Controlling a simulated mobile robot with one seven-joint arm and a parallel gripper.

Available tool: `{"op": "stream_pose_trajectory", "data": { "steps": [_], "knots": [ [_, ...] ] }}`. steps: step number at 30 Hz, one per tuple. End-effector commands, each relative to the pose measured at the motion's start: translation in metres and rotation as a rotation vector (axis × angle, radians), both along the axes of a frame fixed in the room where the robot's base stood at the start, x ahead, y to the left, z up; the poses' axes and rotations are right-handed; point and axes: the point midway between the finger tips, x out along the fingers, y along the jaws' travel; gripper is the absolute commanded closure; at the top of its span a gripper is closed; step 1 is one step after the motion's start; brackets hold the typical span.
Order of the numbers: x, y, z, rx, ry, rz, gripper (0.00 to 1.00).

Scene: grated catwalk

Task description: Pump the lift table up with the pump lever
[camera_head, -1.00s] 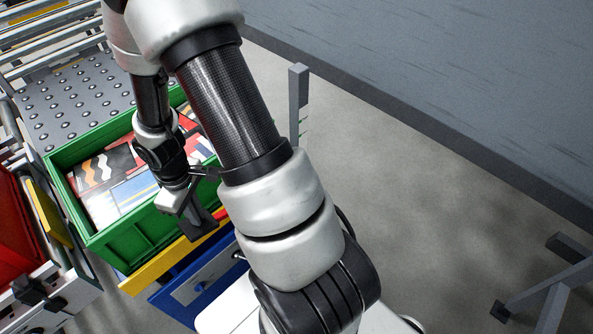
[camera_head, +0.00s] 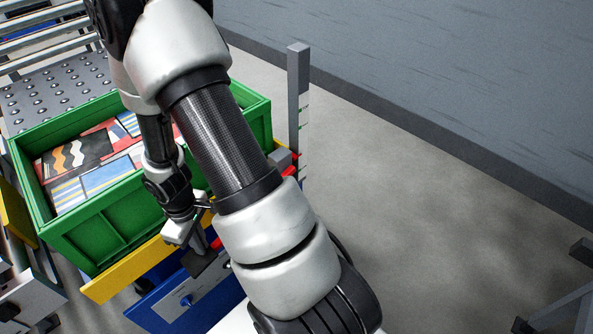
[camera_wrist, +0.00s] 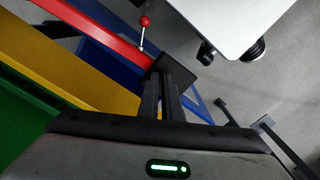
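The lift table has a yellow top (camera_head: 130,268) over a blue base (camera_head: 170,308) and carries a green crate (camera_head: 85,245). The red pump lever (camera_wrist: 100,35) runs from upper left to a black end grip (camera_wrist: 180,70) in the wrist view. My gripper (camera_wrist: 163,88) is at that end, its two dark fingers close together and apparently closed on the grip. The exact contact is partly hidden by the fingers. In the head view my gripper (camera_head: 198,258) is low beside the table's near edge, and my arm covers much of the lever.
A grey post with green marks (camera_head: 298,100) stands behind the table. A small red-ball lever (camera_wrist: 145,20) is near the pump lever. Patterned boxes (camera_head: 80,160) lie in the crate. A roller conveyor (camera_head: 50,35) is at upper left.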

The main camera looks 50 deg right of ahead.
Motion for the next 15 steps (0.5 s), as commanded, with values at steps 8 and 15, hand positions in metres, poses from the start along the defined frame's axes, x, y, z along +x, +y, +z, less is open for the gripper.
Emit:
{"op": "stream_pose_trajectory", "data": {
  "steps": [8,15],
  "knots": [
    [-0.007,0.003,0.008,0.003,0.015,0.002,1.0],
    [-0.004,0.002,0.06,0.002,0.009,0.002,1.0]
  ]
}}
